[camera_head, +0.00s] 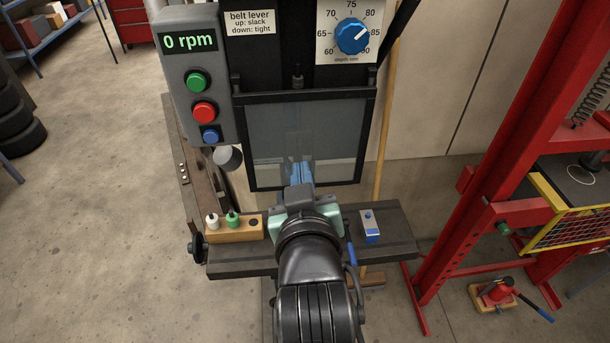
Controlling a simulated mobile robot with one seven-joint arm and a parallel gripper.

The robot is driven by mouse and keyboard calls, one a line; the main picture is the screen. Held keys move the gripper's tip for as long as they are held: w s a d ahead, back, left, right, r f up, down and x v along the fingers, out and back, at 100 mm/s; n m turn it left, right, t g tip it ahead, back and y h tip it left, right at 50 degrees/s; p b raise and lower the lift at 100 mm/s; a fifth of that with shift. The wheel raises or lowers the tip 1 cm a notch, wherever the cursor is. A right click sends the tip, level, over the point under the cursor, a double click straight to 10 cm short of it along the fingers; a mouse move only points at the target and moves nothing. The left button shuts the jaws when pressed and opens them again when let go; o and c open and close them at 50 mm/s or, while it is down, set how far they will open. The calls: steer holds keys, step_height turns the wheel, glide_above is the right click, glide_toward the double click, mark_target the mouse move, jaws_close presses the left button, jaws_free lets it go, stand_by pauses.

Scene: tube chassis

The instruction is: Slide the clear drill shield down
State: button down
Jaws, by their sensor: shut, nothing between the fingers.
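The clear drill shield (333,120) is a see-through pane in a black frame, hanging upright on the front of the drill press. Its lower edge (330,184) is a little above the dark drill table (397,232). My gripper (301,172) is shut and empty, in front of the lower middle of the shield. Its blue fingertips overlap the pane and lower frame bar in this view. I cannot tell whether they touch it. My wrist and arm hide the middle of the table.
A control box (199,80) reads 0 rpm, with green, red and blue buttons. A wooden block (234,229) with small bottles and a blue-grey box (369,226) sit on the table. A blue dial (352,36) is above. A red press frame (500,130) stands at right.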

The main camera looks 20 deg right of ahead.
steer(key=x, duration=0.3)
steer(key=shift+r+p, duration=0.15)
steer(key=shift+p, duration=0.2)
steer(key=f, duration=0.2)
steer(key=f+p, duration=0.1)
steer(key=f, duration=0.1)
steer(key=shift+d+f, duration=0.15)
steer(key=shift+d, duration=0.25)
steer(key=shift+w, duration=0.1)
step_height(320, 180, down, 18)
steer(key=b, duration=1.2)
steer(key=shift+b, duration=0.35)
step_height(320, 180, up, 5)
steer(key=p, duration=0.4)
steer(key=b+v, duration=0.2)
steer(key=v, duration=0.8)
steer(key=shift+a+f, duration=0.35)
